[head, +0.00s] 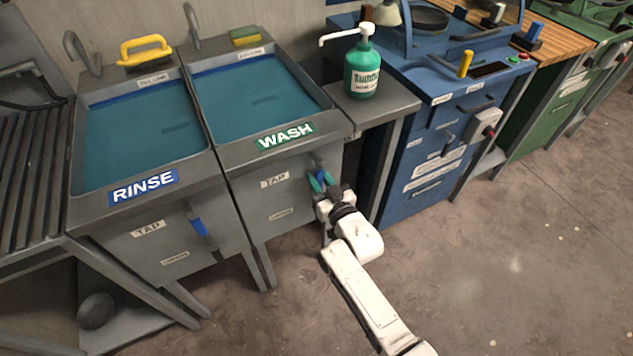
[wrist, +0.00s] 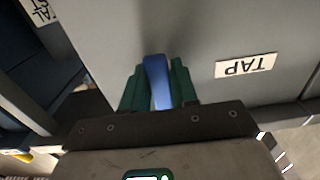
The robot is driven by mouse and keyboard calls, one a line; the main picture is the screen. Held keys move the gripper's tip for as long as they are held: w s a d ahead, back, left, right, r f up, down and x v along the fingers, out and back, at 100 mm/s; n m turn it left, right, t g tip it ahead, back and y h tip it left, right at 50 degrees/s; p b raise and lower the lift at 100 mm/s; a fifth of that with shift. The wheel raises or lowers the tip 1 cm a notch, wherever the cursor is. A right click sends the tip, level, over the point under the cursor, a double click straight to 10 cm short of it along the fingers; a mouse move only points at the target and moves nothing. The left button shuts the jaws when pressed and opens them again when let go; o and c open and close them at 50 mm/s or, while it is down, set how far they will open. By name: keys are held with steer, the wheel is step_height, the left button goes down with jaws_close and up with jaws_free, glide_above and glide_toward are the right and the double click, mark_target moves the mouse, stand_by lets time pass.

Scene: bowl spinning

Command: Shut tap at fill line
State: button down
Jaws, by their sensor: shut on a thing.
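The WASH sink (head: 262,92) holds blue-green water in its basin. On its front panel, beside a TAP label (head: 274,181), is a blue tap handle (head: 325,177). My gripper (head: 322,184) is at that handle. In the wrist view my green fingers (wrist: 158,88) are on both sides of the blue handle (wrist: 157,80) and shut on it. The TAP label also shows in the wrist view (wrist: 246,67), upside down. The RINSE sink (head: 140,130) to the left also holds water and has its own blue tap handle (head: 198,227).
A green soap pump bottle (head: 362,70) stands on the ledge right of the WASH sink. A yellow-handled brush (head: 145,50) and a sponge (head: 244,36) lie behind the basins. A blue cabinet (head: 425,170) stands to the right. The floor (head: 500,270) in front is clear.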

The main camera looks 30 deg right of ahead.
steer(key=shift+d, duration=0.1)
stand_by(0.4)
steer(key=c, duration=1)
jaws_free()
steer(key=shift+o, duration=0.2)
steer(key=s+p, duration=0.1)
steer(key=s, duration=0.9)
steer(key=shift+s, duration=0.4)
